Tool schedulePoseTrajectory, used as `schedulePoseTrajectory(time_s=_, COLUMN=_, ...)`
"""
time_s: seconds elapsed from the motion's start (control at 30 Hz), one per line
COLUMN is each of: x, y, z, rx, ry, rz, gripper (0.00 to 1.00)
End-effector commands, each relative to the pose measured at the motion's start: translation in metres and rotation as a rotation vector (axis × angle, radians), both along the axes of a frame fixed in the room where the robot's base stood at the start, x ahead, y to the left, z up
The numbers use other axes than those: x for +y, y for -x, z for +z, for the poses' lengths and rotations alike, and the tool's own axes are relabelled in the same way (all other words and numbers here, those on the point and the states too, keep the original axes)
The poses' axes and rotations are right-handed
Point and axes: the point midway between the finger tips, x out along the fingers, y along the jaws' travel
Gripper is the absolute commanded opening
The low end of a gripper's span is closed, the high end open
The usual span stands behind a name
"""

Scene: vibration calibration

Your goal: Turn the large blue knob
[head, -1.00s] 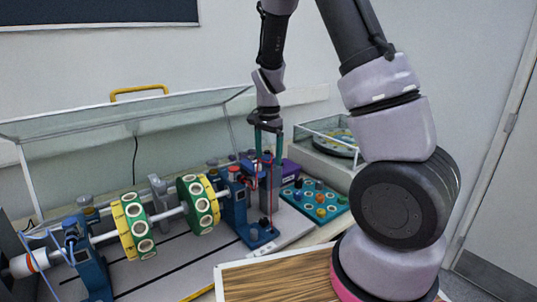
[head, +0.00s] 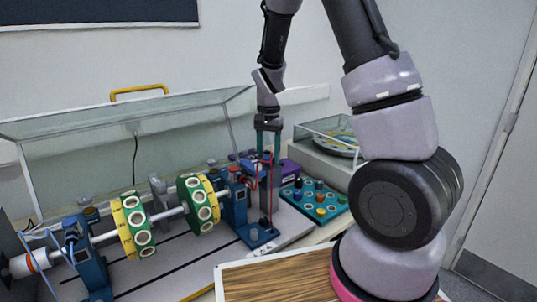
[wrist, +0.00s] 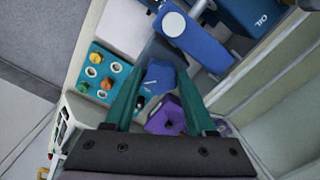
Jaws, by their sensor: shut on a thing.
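A blue faceted piece, apparently the large blue knob (wrist: 161,78), sits between my teal fingertips in the wrist view. My gripper (wrist: 159,78) is shut on it, with one finger on each side. Its shape and lower part are partly hidden. In the head view my gripper (head: 267,160) points down among the devices at the back of the bench, behind the right blue bearing stand. The knob cannot be made out clearly there.
A purple box (head: 290,170) is close to the gripper. A teal panel with coloured knobs (head: 318,203) lies to the right. The blue bearing stand (head: 235,210) and the green-yellow discs (head: 198,205) are to the left. A clear cover (head: 130,115) stands open behind.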

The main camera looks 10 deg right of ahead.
Motion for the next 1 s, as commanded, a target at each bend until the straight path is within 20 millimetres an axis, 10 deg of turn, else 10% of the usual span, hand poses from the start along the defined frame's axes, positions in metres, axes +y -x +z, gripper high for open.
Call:
schedulePoseTrajectory(time_s=0.97, x=-0.0005, y=-0.0009, z=0.0009, rx=-0.003, ry=-0.001, rz=0.266, gripper=0.0)
schedulePoseTrajectory(time_s=1.0, x=-0.0005, y=-0.0009, z=0.0009, rx=-0.003, ry=-0.001, rz=0.266, gripper=0.59)
